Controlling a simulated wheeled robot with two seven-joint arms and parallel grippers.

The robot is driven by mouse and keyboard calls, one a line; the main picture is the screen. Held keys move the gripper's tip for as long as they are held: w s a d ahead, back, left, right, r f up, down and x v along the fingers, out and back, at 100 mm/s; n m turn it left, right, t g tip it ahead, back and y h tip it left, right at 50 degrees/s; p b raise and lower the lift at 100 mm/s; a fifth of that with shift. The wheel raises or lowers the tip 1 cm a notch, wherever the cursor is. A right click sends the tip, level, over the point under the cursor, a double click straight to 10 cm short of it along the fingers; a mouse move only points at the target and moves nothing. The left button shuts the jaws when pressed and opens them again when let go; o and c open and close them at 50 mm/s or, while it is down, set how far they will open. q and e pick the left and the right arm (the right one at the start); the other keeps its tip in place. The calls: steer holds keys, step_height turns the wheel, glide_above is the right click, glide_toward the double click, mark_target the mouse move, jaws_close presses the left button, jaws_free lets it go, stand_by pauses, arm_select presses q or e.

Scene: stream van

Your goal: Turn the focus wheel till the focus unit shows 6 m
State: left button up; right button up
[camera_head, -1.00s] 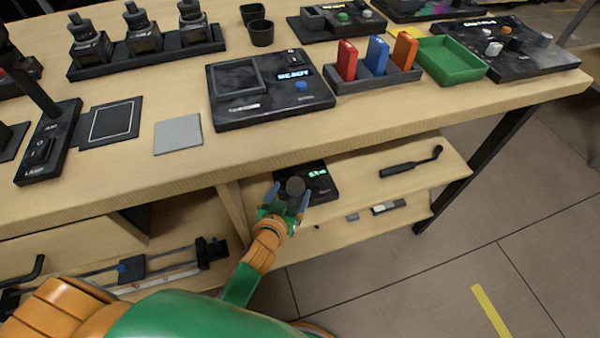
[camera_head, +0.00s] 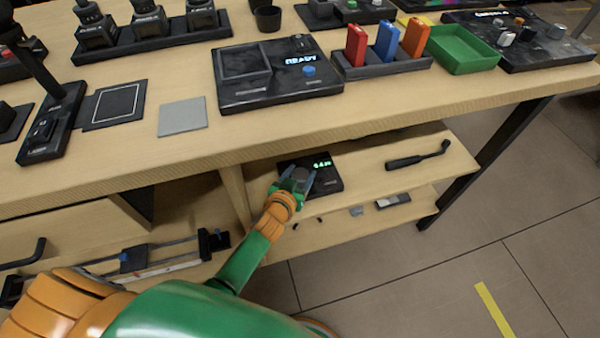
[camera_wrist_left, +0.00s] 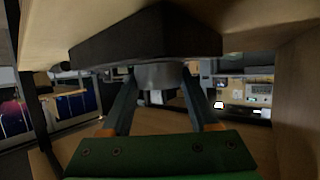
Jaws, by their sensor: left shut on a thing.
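The focus unit (camera_head: 328,184) is a small dark box on the upper shelf under the table. Its display (camera_head: 321,164) is lit green; the digits are too small to read surely. The focus wheel (camera_head: 301,174) is a grey round knob on the unit's left part. My left gripper (camera_head: 298,181) has its fingers on both sides of the wheel and is shut on it. In the left wrist view the wheel (camera_wrist_left: 159,76) sits between the two fingertips, against the dark unit (camera_wrist_left: 150,38). My right gripper is not in view.
A black-handled tool (camera_head: 418,156) lies to the right on the same shelf. The tabletop edge overhangs the shelf, and a wooden upright (camera_head: 235,196) stands left of the unit. The shelf between unit and tool is clear.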

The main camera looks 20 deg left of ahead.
arm_select(q)
steer(key=shift+r+m+h+p, duration=0.35)
steer(key=shift+m+h+p, duration=0.15)
steer(key=shift+h, duration=0.1)
steer(key=shift+f+m+h, duration=0.3)
steer(key=shift+h, duration=0.1)
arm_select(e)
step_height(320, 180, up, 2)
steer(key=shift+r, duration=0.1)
arm_select(q)
steer(key=o, duration=1.4)
steer(key=shift+c, duration=0.2)
